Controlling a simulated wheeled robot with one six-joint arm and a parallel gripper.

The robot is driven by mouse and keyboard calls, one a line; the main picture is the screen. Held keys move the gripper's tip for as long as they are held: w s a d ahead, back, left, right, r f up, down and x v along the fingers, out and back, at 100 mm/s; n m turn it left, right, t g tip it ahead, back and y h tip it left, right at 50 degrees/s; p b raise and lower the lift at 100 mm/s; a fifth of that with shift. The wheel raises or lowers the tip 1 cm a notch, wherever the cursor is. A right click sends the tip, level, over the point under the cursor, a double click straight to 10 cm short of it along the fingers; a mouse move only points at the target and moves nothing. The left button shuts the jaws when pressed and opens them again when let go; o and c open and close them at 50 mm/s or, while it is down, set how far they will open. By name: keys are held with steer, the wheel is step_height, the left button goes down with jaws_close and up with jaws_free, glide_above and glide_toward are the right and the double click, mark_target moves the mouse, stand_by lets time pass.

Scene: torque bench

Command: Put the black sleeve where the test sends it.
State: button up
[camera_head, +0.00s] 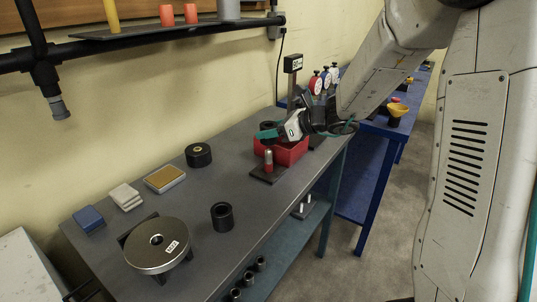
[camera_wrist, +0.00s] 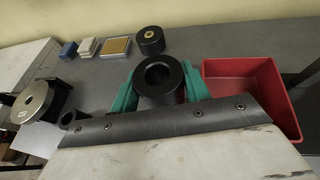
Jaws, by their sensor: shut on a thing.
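My gripper (camera_head: 268,134) is shut on a black sleeve (camera_wrist: 160,78), a thick ring with an open bore. In the wrist view the teal fingers (camera_wrist: 122,98) press on both its sides, and its top faces the camera. In the head view the held sleeve (camera_head: 267,127) is small and partly hidden, by the red bin (camera_head: 293,153). The bin also shows to the right of the sleeve in the wrist view (camera_wrist: 250,68), and its visible inside looks empty. A second black sleeve (camera_head: 222,216) stands upright on the bench. A round metal disc gauge with a label (camera_head: 160,245) sits front left.
A post with a red and metal pin (camera_head: 268,160) stands on a dark base before the bin. A black cylinder with a brass centre (camera_head: 199,155), a tan-topped block (camera_head: 165,178), pale blocks (camera_head: 125,196) and a blue block (camera_head: 88,218) line the back.

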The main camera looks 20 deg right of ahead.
steer(key=shift+r, duration=1.85)
